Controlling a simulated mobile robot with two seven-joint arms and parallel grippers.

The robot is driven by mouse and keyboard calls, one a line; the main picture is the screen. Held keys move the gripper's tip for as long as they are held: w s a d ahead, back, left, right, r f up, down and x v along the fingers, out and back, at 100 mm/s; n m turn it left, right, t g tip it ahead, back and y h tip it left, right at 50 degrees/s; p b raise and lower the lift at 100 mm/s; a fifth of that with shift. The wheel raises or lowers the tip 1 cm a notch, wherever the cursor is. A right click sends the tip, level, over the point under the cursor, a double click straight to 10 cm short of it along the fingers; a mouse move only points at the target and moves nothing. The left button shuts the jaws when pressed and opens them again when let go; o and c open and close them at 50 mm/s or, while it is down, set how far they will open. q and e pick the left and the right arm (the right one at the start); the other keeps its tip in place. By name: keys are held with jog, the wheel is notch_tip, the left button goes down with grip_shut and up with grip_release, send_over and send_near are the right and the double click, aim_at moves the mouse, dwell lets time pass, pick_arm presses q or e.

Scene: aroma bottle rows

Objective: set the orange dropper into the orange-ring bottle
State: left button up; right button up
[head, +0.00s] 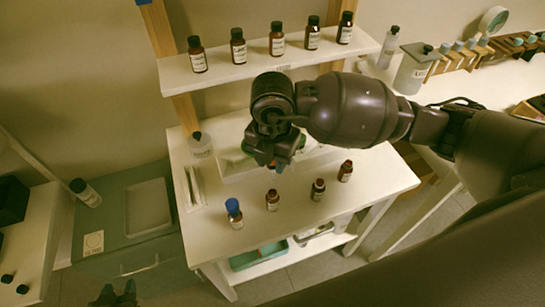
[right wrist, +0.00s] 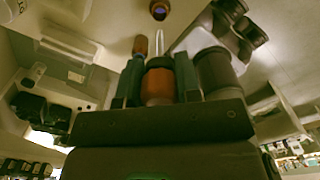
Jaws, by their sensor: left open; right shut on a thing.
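My right gripper (head: 281,158) hangs above the middle of the white table, pointing down. In the right wrist view its fingers (right wrist: 158,82) are shut on the orange dropper (right wrist: 158,85), whose pale glass tip (right wrist: 161,44) points away from the gripper. In the head view the dropper is hidden behind the gripper. Small brown bottles stand at the table's front: one on the left (head: 272,200), one in the middle (head: 318,190), one on the right (head: 345,171). I cannot tell which has the orange ring. A round bottle top (right wrist: 158,10) shows beyond the tip. My left gripper (head: 116,296) is open and empty, low at the left.
A blue-capped bottle (head: 234,213) stands left of the small bottles. A shelf (head: 235,72) behind holds several dark-capped bottles. A white tray (head: 232,168) lies under my right gripper. A teal tray (head: 258,257) sits on the lower shelf.

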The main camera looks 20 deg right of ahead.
aim_at(272, 179)
jog(key=shift+f+b, duration=0.9)
jog(key=shift+f, duration=0.95)
jog(key=shift+f, duration=0.2)
jog(key=shift+f+b, duration=0.3)
jog(key=shift+f, duration=0.1)
jog(key=shift+f, duration=0.15)
jog(key=shift+f+b, duration=0.35)
jog(key=shift+f, duration=0.2)
jog(key=shift+f, duration=0.35)
